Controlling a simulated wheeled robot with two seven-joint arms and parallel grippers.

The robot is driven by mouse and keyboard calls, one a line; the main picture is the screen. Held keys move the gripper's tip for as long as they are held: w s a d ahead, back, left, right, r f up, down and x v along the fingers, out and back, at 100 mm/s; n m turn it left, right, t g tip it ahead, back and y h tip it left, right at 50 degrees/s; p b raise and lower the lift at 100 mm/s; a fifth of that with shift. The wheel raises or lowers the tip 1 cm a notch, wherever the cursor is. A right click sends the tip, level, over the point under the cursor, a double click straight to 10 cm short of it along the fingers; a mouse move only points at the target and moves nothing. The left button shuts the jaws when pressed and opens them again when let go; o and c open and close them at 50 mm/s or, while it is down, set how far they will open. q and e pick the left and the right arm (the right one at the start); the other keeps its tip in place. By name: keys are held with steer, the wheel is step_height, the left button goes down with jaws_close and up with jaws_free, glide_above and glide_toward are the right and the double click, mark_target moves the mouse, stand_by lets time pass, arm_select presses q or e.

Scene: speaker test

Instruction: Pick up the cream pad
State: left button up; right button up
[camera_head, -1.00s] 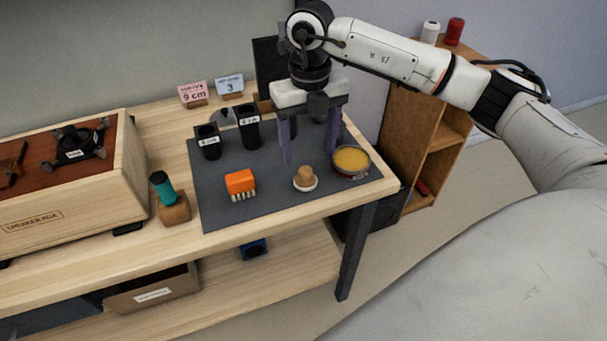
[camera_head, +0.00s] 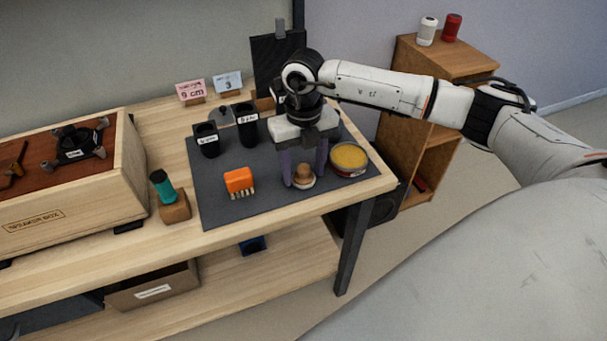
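A small round cream pad (camera_head: 303,184) with a tan knob-like top lies on the dark mat (camera_head: 220,213), near the mat's front edge. My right gripper (camera_head: 304,175) points down over it, with its two purple fingers apart. One finger is at the left of the pad and the other at its right and slightly behind. I cannot tell whether either finger touches it. My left gripper is not in view.
A tin of yellow stuff (camera_head: 349,158) stands close at the right of the fingers. An orange brush (camera_head: 239,183) lies at the left. Black labelled cups (camera_head: 207,140) stand behind. The mat's front middle is clear.

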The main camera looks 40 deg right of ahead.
mark_target(304, 167)
steer(key=c, duration=0.7)
steer(key=shift+o, duration=0.2)
steer(key=shift+r, duration=0.1)
step_height(304, 167, up, 10)
steer(key=shift+f+b, duration=0.1)
steer(key=shift+b, duration=0.25)
steer(key=shift+o, duration=1.3)
steer(key=shift+c, duration=0.8)
